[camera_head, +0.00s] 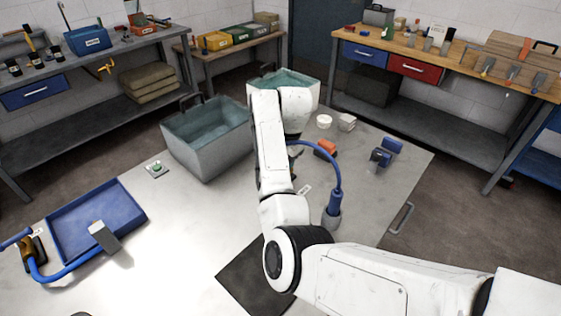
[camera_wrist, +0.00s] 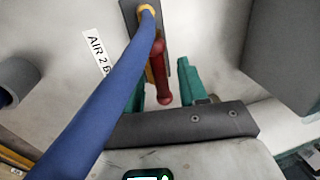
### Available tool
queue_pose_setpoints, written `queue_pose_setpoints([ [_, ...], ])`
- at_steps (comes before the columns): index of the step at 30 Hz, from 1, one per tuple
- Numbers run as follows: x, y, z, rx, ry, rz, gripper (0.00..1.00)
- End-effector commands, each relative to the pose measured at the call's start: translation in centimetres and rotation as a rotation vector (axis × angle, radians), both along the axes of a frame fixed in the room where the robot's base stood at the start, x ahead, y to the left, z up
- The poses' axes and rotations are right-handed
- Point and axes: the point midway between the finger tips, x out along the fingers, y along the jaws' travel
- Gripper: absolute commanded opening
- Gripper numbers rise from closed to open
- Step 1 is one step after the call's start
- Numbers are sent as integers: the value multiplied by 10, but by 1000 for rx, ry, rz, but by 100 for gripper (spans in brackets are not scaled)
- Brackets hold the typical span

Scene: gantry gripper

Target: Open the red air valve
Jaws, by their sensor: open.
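The red air valve's handle (camera_wrist: 161,84) shows in the wrist view, hanging down from a yellowish fitting on a dark mount (camera_wrist: 165,45). My gripper (camera_wrist: 163,78) is open, with one teal finger on each side of the red handle. I cannot tell whether either finger touches it. A thick blue hose (camera_wrist: 95,105) runs from the fitting to the lower left and partly covers the left finger. A label reading "AIR 2 B" (camera_wrist: 98,52) lies left of the hose. In the head view my arm hides the red valve and my gripper.
Grey bins (camera_head: 205,150) stand on the table's far side. A blue tray (camera_head: 85,225) lies at left.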

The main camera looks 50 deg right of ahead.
Motion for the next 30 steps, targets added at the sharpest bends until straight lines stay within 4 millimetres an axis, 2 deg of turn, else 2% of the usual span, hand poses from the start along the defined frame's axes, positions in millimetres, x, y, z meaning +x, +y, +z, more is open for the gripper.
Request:
queue_pose_setpoints([
  [5,-2,-1,11,-2,-2,-1,43],
  [17,-16,-1,82,-2,-4,-1,43],
  [18,-16,0,93,0,-4,0,43],
  [23,-20,-1,105,0,-1,1,43],
  [30,-21,-1,106,1,0,0,43],
])
